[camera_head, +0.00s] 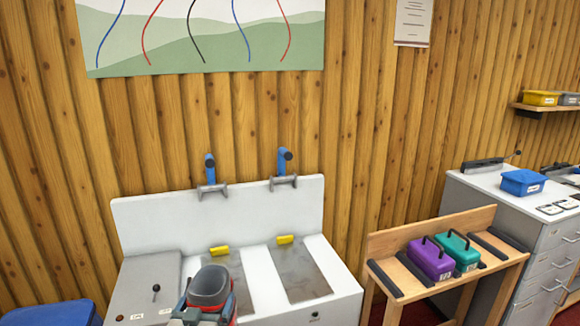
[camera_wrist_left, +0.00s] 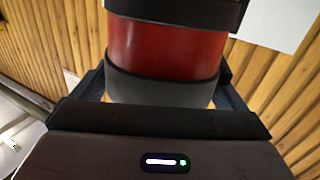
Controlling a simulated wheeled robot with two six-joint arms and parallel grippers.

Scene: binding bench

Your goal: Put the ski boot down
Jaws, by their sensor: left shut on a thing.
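The ski boot (camera_head: 210,285) shows at the bottom of the head view, with a dark grey cuff opening at its top and red on its side. In the left wrist view its red shell (camera_wrist_left: 163,48) with dark grey bands fills the upper middle. My left gripper (camera_head: 205,312) is shut on the boot, its dark fingers at either side of it in the wrist view. The boot appears in front of the white binding bench (camera_head: 348,303); whether it touches the bench I cannot tell. The boot's lower part is hidden. My right gripper is not in view.
The bench has two grey plates (camera_head: 302,285), yellow blocks (camera_head: 285,239) and blue clamps (camera_head: 211,168) at its back. A wooden stand (camera_head: 385,238) to the right holds a purple box (camera_head: 430,258) and a teal box (camera_head: 460,250). A grey cabinet (camera_head: 545,245) stands beyond.

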